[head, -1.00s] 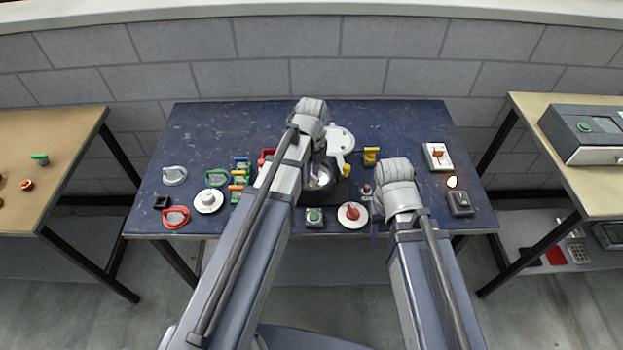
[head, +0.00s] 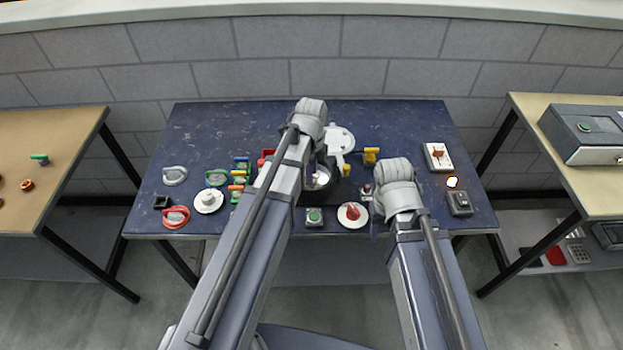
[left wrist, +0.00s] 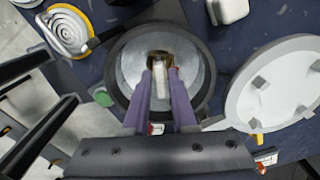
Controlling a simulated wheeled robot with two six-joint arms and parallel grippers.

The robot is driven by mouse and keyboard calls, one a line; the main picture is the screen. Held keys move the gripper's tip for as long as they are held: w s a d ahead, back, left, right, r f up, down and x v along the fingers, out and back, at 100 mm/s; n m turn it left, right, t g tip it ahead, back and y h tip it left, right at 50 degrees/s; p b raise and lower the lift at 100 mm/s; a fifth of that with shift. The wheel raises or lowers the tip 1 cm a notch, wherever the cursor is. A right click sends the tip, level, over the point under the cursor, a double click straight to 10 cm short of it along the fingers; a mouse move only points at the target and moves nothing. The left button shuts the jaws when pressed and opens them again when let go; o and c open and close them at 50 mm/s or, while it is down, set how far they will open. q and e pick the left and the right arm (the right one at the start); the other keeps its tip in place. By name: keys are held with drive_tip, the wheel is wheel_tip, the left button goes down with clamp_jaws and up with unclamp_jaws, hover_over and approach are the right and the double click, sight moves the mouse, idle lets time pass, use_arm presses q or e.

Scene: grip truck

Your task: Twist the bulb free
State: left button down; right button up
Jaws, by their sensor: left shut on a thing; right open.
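A dark-rimmed round housing (left wrist: 211,75) with a grey metal inside stands open on the blue table, and its rim also shows in the head view (head: 335,185). A pale bulb (left wrist: 158,90) sits at a brownish socket (left wrist: 160,58) inside it. My left gripper (left wrist: 159,85) reaches down into the housing and is shut on the bulb. Its fingers also show in the head view (head: 318,172). Whether the bulb's base is still seated is hidden. My right gripper (head: 380,222) is open near the table's front edge, partly hidden by its wrist.
A round white lid (left wrist: 275,85) lies open beside the housing. A green-button box (head: 314,217) and a red-knob dial (head: 352,214) stand in front. Colored clamps (head: 240,175) and a white dial (head: 208,201) are left. A switch box (head: 460,203) is right. The table's back is mostly clear.

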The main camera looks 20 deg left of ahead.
use_arm(q)
drive_tip(key=shift+n, duration=4.3)
drive_tip(key=c, duration=0.8)
unclamp_jaws()
drive_tip(key=shift+r, duration=0.1)
wheel_tip(320, 180, up, 8)
drive_tip(key=p, duration=0.7)
drive_tip(key=shift+f+p, duration=0.25)
drive_tip(key=shift+p, duration=0.1)
drive_tip(key=shift+f, duration=0.1)
